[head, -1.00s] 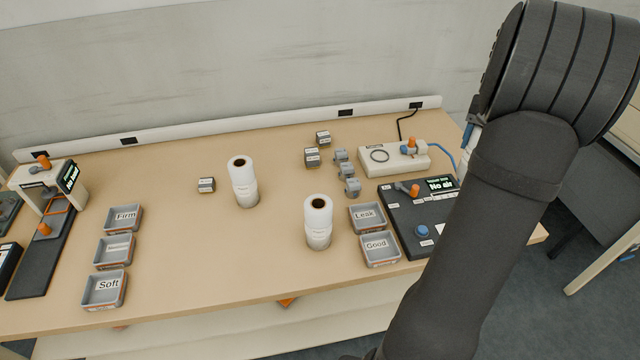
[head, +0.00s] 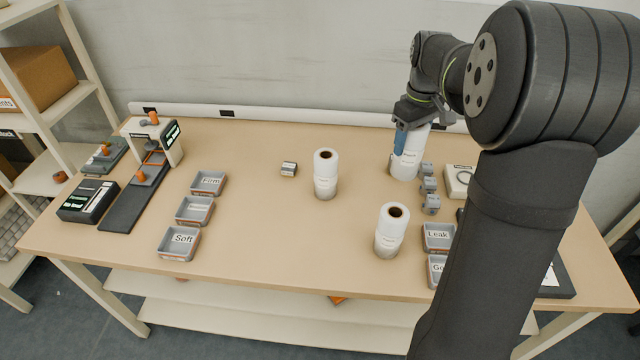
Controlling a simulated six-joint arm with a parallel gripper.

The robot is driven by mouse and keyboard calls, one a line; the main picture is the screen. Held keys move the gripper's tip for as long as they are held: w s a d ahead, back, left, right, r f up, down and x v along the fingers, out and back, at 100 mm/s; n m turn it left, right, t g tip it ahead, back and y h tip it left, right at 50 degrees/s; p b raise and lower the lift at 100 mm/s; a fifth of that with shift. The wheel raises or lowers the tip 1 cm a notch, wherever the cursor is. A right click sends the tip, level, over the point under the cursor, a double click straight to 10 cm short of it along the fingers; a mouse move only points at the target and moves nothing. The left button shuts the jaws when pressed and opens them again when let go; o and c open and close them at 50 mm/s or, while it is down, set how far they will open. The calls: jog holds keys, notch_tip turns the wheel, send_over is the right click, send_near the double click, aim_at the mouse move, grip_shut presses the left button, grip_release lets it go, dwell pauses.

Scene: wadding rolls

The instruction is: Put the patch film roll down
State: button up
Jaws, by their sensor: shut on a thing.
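My gripper (head: 408,126) is at the back right of the table, shut on the top part of a white film roll (head: 406,164). The roll is upright, with a printed label too small to read. I cannot tell whether its base touches the table. Two more white rolls stand upright on the table, one near the middle (head: 325,176) and one nearer the front (head: 390,232). My arm hides part of the right side.
Small grey blocks (head: 430,203) stand just right of the held roll. A small labelled box (head: 289,169) lies left of the middle roll. Trays marked Soft (head: 168,256) and Leak (head: 425,247) stand left and right. The table's centre-left (head: 260,230) is clear.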

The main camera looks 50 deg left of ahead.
jog(key=shift+n, duration=0.5)
jog(key=f, duration=0.1)
jog(key=s+a+f, duration=0.1)
jog(key=f, duration=0.1)
jog(key=s+a+f, duration=0.1)
jog(key=f, duration=0.1)
jog(key=s+a+f, duration=0.4)
jog(key=a+f, duration=0.6)
jog(key=f, duration=0.1)
jog(key=shift+s+a, duration=0.2)
jog(key=shift+s, duration=0.2)
jog(key=shift+f, duration=0.15)
jog(key=o, duration=1.2)
jog(key=shift+o, duration=0.2)
jog(key=shift+o, duration=0.5)
notch_tip(320, 180, up, 12)
